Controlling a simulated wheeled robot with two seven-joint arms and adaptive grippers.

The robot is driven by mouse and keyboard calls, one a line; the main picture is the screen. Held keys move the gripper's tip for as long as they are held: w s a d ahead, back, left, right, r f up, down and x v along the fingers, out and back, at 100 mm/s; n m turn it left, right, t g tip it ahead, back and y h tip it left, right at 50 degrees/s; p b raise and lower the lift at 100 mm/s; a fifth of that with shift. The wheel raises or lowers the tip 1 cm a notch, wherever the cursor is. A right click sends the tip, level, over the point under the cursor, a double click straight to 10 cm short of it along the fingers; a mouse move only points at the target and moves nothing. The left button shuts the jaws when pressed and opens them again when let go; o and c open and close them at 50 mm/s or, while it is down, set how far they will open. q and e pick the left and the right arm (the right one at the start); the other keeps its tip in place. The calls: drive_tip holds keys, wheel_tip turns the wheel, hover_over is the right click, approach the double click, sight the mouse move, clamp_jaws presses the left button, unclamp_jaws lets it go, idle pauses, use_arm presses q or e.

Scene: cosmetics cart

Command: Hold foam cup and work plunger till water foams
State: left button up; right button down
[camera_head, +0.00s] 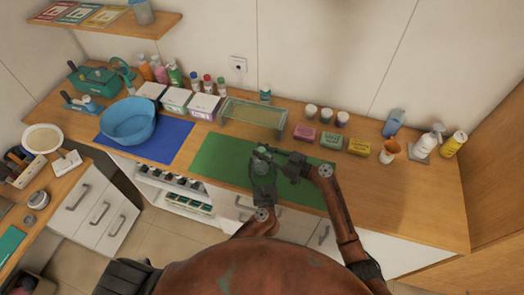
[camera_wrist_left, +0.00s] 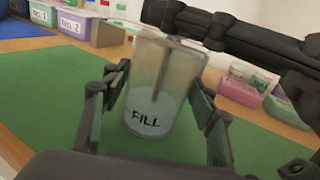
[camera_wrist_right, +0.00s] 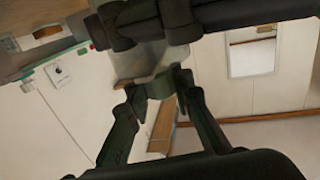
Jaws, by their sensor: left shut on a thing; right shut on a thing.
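The foam cup (camera_wrist_left: 160,75) is a clear cup marked FILL, with pale liquid low inside and a dark plunger rod running down into it. In the head view the cup (camera_head: 260,168) is small, above the green mat (camera_head: 222,158). My left gripper (camera_wrist_left: 158,108) is shut on the cup, one finger on each side. My right gripper (camera_head: 268,151) comes in from the right at the cup's top and is shut on the plunger. In the right wrist view my right fingertips (camera_wrist_right: 160,88) meet at a pale part. The plunger's top is mostly hidden, and I cannot make out foam.
A blue basin (camera_head: 128,122) stands on a blue mat (camera_head: 180,138) at left. Boxes, bottles and a glass-sided tray (camera_head: 254,116) line the back. Colored blocks (camera_head: 331,140), an orange-topped cup (camera_head: 388,152) and spray bottles (camera_head: 428,142) stand at right. The front right counter is clear.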

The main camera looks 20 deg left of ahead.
sight(262, 149)
wheel_tip(262, 149, up, 6)
drive_tip(key=shift+f, duration=0.25)
drive_tip(key=c, duration=1.7)
unclamp_jaws()
drive_tip(key=shift+o, duration=0.2)
drive_tip(key=shift+d+f, duration=0.1)
drive_tip(key=v, duration=1.1)
drive_tip(key=shift+d, duration=0.4)
drive_tip(key=shift+s, duration=0.15)
